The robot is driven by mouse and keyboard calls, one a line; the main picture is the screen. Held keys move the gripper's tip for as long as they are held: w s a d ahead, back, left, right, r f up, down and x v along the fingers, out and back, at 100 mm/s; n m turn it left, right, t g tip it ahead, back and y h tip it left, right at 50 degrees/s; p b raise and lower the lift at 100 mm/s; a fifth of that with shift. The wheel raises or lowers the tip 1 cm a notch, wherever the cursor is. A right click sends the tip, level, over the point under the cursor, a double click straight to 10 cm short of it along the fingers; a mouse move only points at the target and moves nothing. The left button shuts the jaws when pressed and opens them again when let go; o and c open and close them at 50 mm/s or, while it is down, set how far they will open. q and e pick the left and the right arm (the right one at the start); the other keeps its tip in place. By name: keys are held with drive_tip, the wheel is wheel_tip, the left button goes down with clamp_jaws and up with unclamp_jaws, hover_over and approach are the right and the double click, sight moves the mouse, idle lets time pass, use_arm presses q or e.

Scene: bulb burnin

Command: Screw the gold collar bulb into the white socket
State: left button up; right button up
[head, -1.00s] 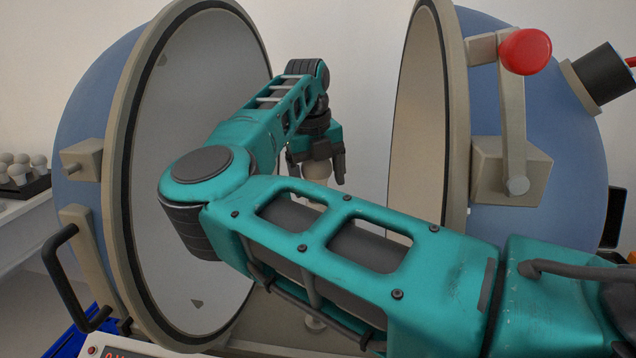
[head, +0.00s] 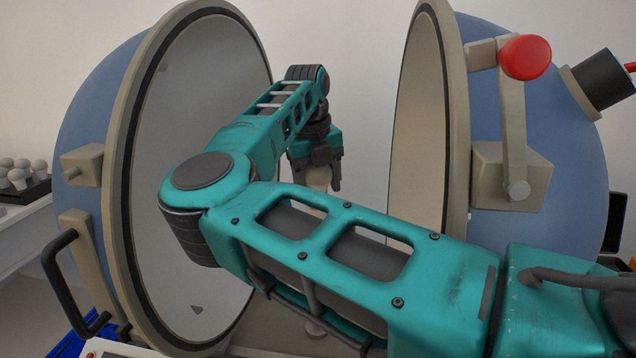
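My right arm comes in from the right and bends back between the two sphere halves. Its gripper (head: 318,178) points down over a pale bulb (head: 318,177), with a dark finger at the bulb's right. I cannot tell whether the fingers press on the glass. Just below, a small pale part (head: 317,206) shows above my forearm; I cannot tell if it is collar or socket. The forearm hides most of what is under the bulb, so the collar's colour and thread are not visible. My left gripper is not in view.
The open sphere's left half (head: 205,110) and right half (head: 430,120) stand close on both sides of my arm. A red-knobbed lever (head: 525,57) is on the right half, a black handle (head: 62,285) on the left. Several bulbs stand in a dark tray (head: 38,190) at far left.

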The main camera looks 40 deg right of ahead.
drive_tip(key=shift+c, duration=0.8)
drive_tip(key=m+p, duration=0.1)
drive_tip(key=m, duration=0.2)
drive_tip(key=m+g+p, duration=0.1)
drive_tip(key=m, duration=0.6)
drive_tip(key=shift+s+g+p, duration=0.1)
drive_tip(key=shift+g+p, duration=0.2)
drive_tip(key=shift+p, duration=0.1)
drive_tip(key=m, duration=0.3)
drive_tip(key=shift+m+y+p, duration=0.3)
drive_tip(key=shift+y, duration=0.1)
drive_tip(key=m, duration=0.5)
drive_tip(key=shift+a+g+y+p, duration=0.1)
drive_tip(key=shift+g+y+p, duration=0.2)
drive_tip(key=shift+g+y, duration=0.1)
drive_tip(key=m, duration=0.4)
drive_tip(key=shift+y, duration=0.4)
drive_tip(key=o, duration=0.9)
drive_tip(key=shift+f, duration=0.1)
